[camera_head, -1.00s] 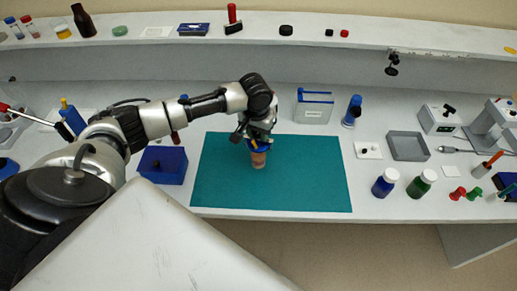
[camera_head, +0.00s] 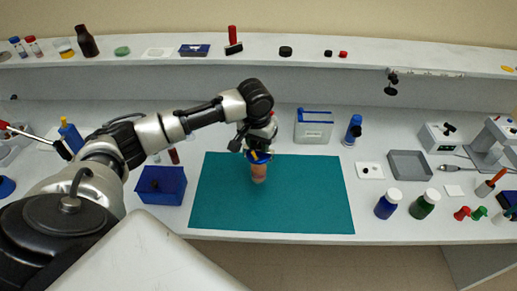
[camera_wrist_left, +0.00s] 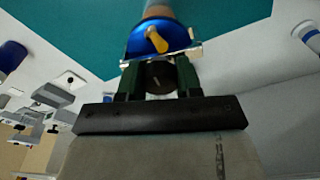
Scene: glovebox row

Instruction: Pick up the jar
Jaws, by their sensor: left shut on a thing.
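The jar (camera_head: 258,174) has a pinkish-brown body and a blue lid with a yellow knob. It is upright over the teal mat (camera_head: 300,206), near the mat's back middle. My left gripper (camera_head: 258,154) comes down from above and is shut on the jar's top. In the left wrist view the blue lid (camera_wrist_left: 142,42) is between the green-padded fingers (camera_wrist_left: 158,72), with the yellow knob facing the camera. Whether the jar's base touches the mat is hard to tell. My right gripper is out of view.
A blue box (camera_head: 162,185) stands just left of the mat. A clear blue-topped container (camera_head: 313,127) and a blue bottle (camera_head: 352,131) stand behind it. White-capped blue (camera_head: 387,204) and green (camera_head: 424,204) bottles and a grey tray (camera_head: 409,165) are to the right. A shelf runs along the back.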

